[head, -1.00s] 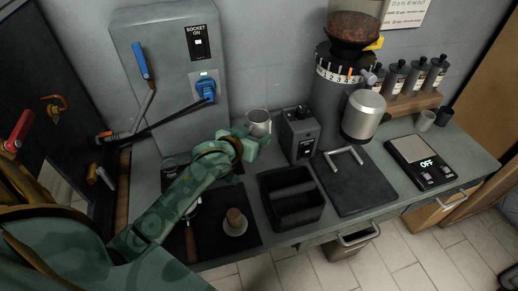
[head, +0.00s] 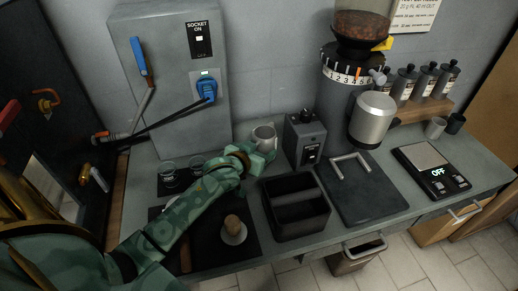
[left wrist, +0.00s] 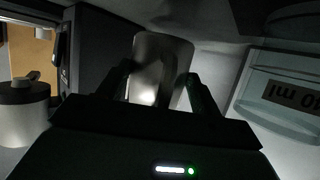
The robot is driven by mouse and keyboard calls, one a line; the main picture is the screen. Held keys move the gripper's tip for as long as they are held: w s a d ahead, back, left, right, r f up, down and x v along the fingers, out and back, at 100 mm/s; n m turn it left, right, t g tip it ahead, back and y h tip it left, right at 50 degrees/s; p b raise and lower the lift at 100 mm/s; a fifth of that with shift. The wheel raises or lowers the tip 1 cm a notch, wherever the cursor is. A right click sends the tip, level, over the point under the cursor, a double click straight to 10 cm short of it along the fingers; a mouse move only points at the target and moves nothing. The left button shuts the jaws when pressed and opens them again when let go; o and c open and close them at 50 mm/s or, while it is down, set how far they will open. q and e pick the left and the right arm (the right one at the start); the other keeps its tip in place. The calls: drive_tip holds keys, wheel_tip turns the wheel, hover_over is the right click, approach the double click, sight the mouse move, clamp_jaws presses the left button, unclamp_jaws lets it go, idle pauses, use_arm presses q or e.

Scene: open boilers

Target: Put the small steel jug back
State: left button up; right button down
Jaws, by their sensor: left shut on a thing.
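The small steel jug (head: 264,134) is at the back of the counter, near the wall and left of the small grey knob box. My left gripper (head: 262,153) is at its near side. In the left wrist view the jug (left wrist: 161,62) stands between the two fingers, and the left gripper (left wrist: 160,92) is shut on it. The fingers hide its lower part. I cannot tell whether its base touches the counter. My right gripper is not in view.
The knob box (head: 304,138) stands close right of the jug. A black knock box (head: 297,234) lies in front. Small glasses (head: 167,168) stand left on a dark mat. A tamper (head: 233,230) stands beneath my forearm. The grinder (head: 340,110) and scale (head: 425,157) are further right.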

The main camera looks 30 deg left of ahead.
use_arm(q)
drive_tip(key=shift+f, duration=0.35)
drive_tip(key=o, duration=1.2)
drive_tip(key=shift+s+f, duration=0.1)
drive_tip(key=r+p+v, duration=0.1)
drive_tip(key=p+v, duration=0.3)
drive_tip(key=v, duration=0.8)
drive_tip(key=shift+r, duration=0.15)
drive_tip(key=shift+d, duration=0.1)
